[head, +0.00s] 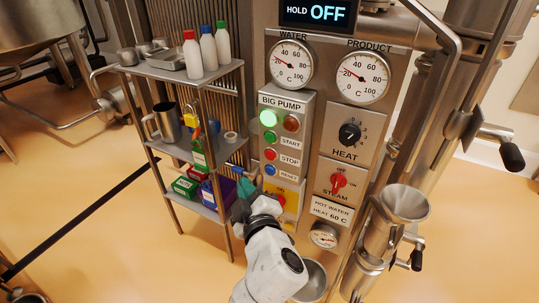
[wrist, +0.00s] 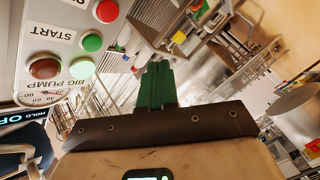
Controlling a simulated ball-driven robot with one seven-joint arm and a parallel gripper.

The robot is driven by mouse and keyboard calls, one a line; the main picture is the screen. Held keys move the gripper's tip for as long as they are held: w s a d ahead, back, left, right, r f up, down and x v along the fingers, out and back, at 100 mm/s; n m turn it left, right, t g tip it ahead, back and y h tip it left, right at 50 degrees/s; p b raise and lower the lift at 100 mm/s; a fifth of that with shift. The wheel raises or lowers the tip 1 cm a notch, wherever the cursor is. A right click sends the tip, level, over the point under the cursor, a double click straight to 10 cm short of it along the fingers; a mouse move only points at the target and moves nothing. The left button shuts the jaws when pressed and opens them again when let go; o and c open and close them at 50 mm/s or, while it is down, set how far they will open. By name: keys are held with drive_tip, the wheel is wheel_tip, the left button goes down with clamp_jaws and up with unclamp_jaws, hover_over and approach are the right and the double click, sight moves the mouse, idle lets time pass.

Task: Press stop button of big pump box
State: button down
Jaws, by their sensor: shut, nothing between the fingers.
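The big pump box (head: 284,150) is a grey panel on the machine front. Its stop button (head: 270,155) is red, below the green start button (head: 270,138) and above the blue reset button (head: 270,170). The box's green lamp (head: 268,118) is lit; the red-brown lamp beside it looks dark. My gripper (head: 243,188) is at the box's lower left, apart from the stop button. In the wrist view, the box is turned at the left, with the red stop button (wrist: 106,11) at the top edge. My green fingers (wrist: 157,82) are together and empty, right of the buttons.
A shelf rack (head: 190,150) with bottles, a jug, padlocks and boxes stands close left of my gripper. A red steam knob (head: 338,182) and a black heat knob (head: 349,134) are right of the box. A steel funnel (head: 404,203) is further right.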

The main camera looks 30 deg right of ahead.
drive_tip(key=w+d+p, duration=0.1)
drive_tip(key=w+d, duration=0.3)
drive_tip(key=d, duration=0.2)
drive_tip(key=shift+w+d+p, duration=0.3)
drive_tip(key=shift+w+d, duration=0.05)
drive_tip(key=shift+w, duration=0.05)
drive_tip(key=shift+d, duration=0.1)
idle(1.8)
drive_tip(key=shift+w+d, duration=0.2)
drive_tip(key=shift+d, duration=0.05)
drive_tip(key=shift+w+d, duration=0.25)
drive_tip(key=shift+d, duration=0.05)
idle(1.0)
drive_tip(key=shift+s+a, duration=0.5)
drive_tip(key=shift+a, duration=0.1)
drive_tip(key=s+a, duration=0.1)
drive_tip(key=a, duration=0.1)
drive_tip(key=s+a+b, duration=0.1)
drive_tip(key=s+a, duration=0.1)
idle(0.6)
